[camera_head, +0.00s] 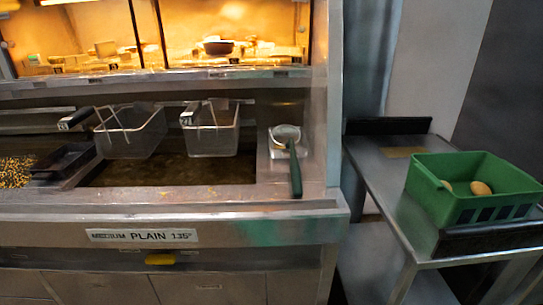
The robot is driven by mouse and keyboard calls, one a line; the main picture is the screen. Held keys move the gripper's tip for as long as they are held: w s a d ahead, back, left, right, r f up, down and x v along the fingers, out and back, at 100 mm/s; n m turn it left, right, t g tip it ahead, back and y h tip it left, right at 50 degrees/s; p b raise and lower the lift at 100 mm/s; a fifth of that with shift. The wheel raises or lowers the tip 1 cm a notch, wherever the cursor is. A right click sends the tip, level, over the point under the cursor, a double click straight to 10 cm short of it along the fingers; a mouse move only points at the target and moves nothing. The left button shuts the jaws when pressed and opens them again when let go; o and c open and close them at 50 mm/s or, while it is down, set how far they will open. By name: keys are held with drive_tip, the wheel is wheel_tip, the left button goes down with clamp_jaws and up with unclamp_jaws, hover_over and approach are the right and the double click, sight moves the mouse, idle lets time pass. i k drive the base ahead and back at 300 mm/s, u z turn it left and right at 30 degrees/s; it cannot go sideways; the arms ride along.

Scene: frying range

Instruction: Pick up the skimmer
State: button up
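The skimmer (286,133) lies on the flat metal ledge at the right end of the frying range. Its round, pale head is toward the back. Its dark green handle (295,170) points toward me and reaches the front edge of the ledge. Nothing is seen touching it from above. My gripper is not in view.
Two wire fry baskets (130,132) (211,130) hang over the oil vat (170,171) left of the skimmer. A metal side table (385,172) at the right holds a green crate (452,203) with potatoes (480,188). A lit warming shelf runs along the back.

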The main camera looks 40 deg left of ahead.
sight(287, 136)
drive_tip(key=k, duration=0.8)
drive_tip(key=u, duration=0.75)
drive_tip(key=i, duration=1)
drive_tip(key=z, duration=0.05)
